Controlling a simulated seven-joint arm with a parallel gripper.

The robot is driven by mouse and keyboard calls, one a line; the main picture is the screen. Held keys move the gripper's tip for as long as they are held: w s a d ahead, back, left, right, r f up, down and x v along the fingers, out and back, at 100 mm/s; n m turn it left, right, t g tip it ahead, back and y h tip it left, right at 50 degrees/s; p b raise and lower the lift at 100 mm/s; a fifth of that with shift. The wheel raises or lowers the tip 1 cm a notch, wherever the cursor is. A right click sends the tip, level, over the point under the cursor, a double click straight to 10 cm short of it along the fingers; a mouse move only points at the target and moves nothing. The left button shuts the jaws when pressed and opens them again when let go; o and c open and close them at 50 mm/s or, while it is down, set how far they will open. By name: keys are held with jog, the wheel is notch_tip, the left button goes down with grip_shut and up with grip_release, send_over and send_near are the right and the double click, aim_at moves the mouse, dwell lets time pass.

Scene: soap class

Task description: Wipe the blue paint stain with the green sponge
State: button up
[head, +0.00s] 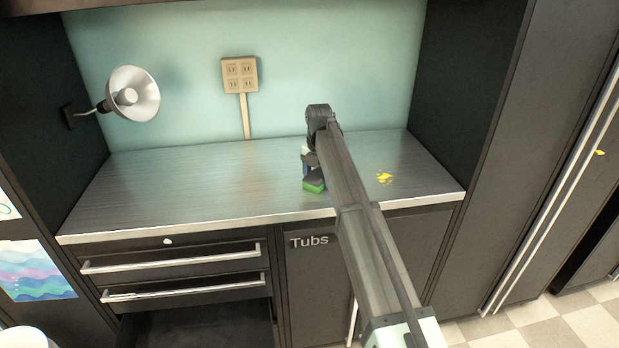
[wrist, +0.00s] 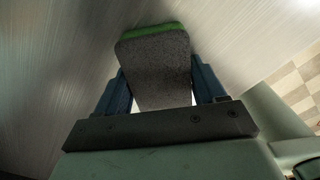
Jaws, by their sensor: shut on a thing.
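The green sponge (head: 314,187) has a dark grey face and a green layer. It shows at the steel counter, left of my arm. In the wrist view the sponge (wrist: 157,70) sits between the two blue fingers of my gripper (wrist: 160,85), its green edge at the far end. My gripper (head: 307,174) is shut on it, low at the counter; I cannot tell whether the sponge touches the surface. I see no blue paint stain in either view; the arm and sponge hide part of the counter. A yellow stain (head: 384,177) lies right of my arm.
The steel counter (head: 190,185) is clear to the left of my gripper. A dark side wall (head: 455,80) bounds it on the right. A lamp (head: 134,94) is at the left, and an outlet plate (head: 239,75) is on the back wall. Drawers (head: 180,265) are below.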

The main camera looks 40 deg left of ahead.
aim_at(299, 186)
jog(key=shift+w+d, duration=0.4)
jog(key=shift+s+a, duration=2.5)
notch_tip(299, 186, up, 2)
jog(key=shift+a+r, duration=0.1)
notch_tip(299, 186, up, 6)
jog(key=w+d+f+m, duration=0.1)
jog(key=w+d+m, duration=0.1)
jog(key=d, duration=0.4)
jog(key=w+d+f+m, duration=0.1)
jog(key=w+d+m, duration=0.1)
jog(key=d, duration=0.4)
jog(key=w+d+f+m, duration=0.2)
jog(key=w+d+m, duration=0.1)
jog(key=d, duration=0.3)
jog(key=shift+m, duration=0.8)
jog(key=w+d+f+m, duration=0.1)
jog(key=d+f+m, duration=0.1)
jog(key=d+m, duration=0.5)
jog(key=w+d+f+m, duration=0.2)
jog(key=d, duration=1)
jog(key=s+d+f+m, duration=0.2)
jog(key=d+m, duration=0.4)
jog(key=d, duration=0.4)
jog(key=s+d+f+m, duration=0.2)
jog(key=d+m, duration=0.4)
jog(key=d, duration=0.5)
jog(key=s+d+f+m, duration=0.3)
jog(key=d+m, duration=0.4)
jog(key=d, duration=0.4)
jog(key=shift+d, duration=0.25)
